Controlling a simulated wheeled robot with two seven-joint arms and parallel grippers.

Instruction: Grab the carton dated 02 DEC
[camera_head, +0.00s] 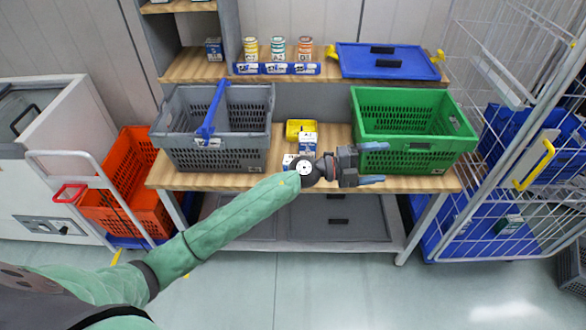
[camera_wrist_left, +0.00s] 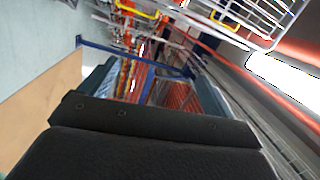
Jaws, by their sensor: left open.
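Two small white-and-blue cartons are on the wooden bench in the head view. One carton (camera_head: 308,141) stands beside the yellow bin; the other carton (camera_head: 289,160) is partly hidden behind my left wrist. Another dark blue carton (camera_head: 214,48) is on the upper shelf. No date is legible on any of them. My left gripper (camera_head: 376,163) is open and empty, pointing right in front of the green basket, to the right of the two bench cartons. Its fingers also show in the left wrist view (camera_wrist_left: 155,88), with no carton between them. My right gripper is not in view.
A grey basket (camera_head: 170,142) with a blue handle and a green basket (camera_head: 440,158) flank the small yellow bin (camera_head: 293,129). Cans (camera_head: 278,48) and a blue lid (camera_head: 350,62) are on the shelf above. A wire cage (camera_head: 497,200) stands right, an orange tote (camera_head: 110,215) left.

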